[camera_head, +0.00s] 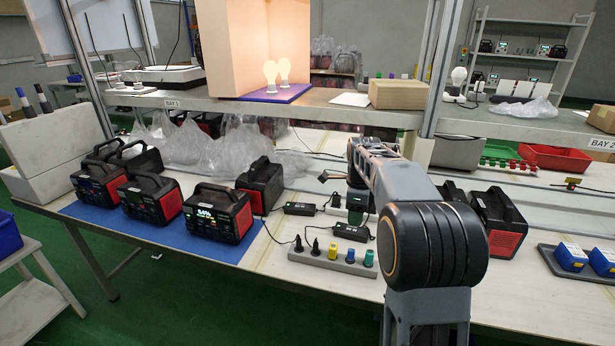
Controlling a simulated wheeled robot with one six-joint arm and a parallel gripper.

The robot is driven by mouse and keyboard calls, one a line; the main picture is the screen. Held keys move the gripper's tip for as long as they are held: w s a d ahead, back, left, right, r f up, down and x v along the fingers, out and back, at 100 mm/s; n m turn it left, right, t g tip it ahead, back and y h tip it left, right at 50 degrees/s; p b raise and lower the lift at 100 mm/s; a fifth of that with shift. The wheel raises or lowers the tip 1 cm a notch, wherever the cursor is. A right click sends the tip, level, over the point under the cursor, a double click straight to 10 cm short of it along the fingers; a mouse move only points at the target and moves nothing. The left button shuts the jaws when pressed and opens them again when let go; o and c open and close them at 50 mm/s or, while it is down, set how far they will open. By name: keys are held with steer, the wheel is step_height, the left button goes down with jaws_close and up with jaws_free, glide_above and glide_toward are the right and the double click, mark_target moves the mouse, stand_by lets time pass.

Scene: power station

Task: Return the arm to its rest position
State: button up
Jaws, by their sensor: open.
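My grey arm (395,180) reaches forward over the workbench from its large black joint (435,246). It is stretched out, and its far end is over the middle of the bench. My gripper (340,178) is small at that far end and partly hidden by the arm's own links. It is open, and I see nothing held in it. It is above black power adapters (300,209) and right of the nearest black-and-red power stations. Its exact height above the bench is hard to tell.
Power stations (218,213) stand on a blue mat (150,232) at left. A grey strip with coloured plugs (333,256) lies in front of the gripper. More power stations (497,222) and a tray of blue boxes (547,258) are at right. A shelf (330,108) crosses behind.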

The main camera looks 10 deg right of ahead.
steer(key=s+a+r+n+t+p, duration=0.1)
steer(key=s+a+n, duration=0.4)
steer(key=s+n, duration=0.6)
steer(key=s+a+r+n+t+p, duration=0.2)
steer(key=s+a+n+p, duration=0.4)
steer(key=s+n, duration=0.5)
steer(key=shift+r+n+t+p, duration=0.3)
steer(key=shift+r+n, duration=0.25)
steer(key=shift+n, duration=0.45)
